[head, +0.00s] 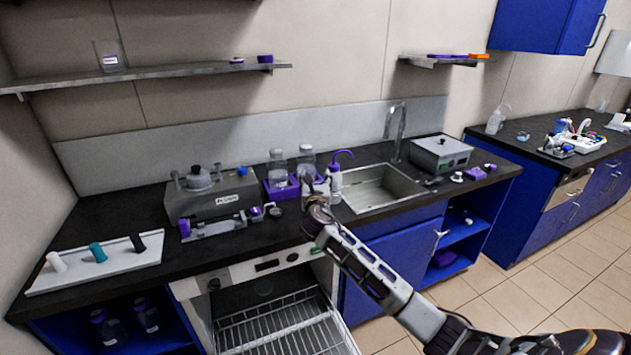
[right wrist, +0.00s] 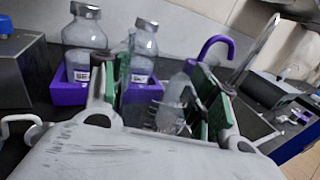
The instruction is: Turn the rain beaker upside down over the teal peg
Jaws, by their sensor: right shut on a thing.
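The teal peg (head: 97,252) leans up from a white pegboard (head: 60,278) on the counter at the left, between a white peg (head: 57,262) and a black peg (head: 138,244). Nothing is on the teal peg. My right gripper (head: 318,188) is in front of the purple bottle rack, far to the right of the pegs. In the right wrist view its green-padded fingers are shut on a clear beaker (right wrist: 170,112); its label cannot be read. In the head view the beaker is hard to make out. My left gripper is not in view.
Two clear bottles stand in a purple rack (right wrist: 70,92). A wash bottle with a purple spout (head: 337,170) stands beside it, near the sink (head: 380,188). A grey bath (head: 213,193) lies between gripper and pegs. Another beaker (head: 110,56) is on the shelf.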

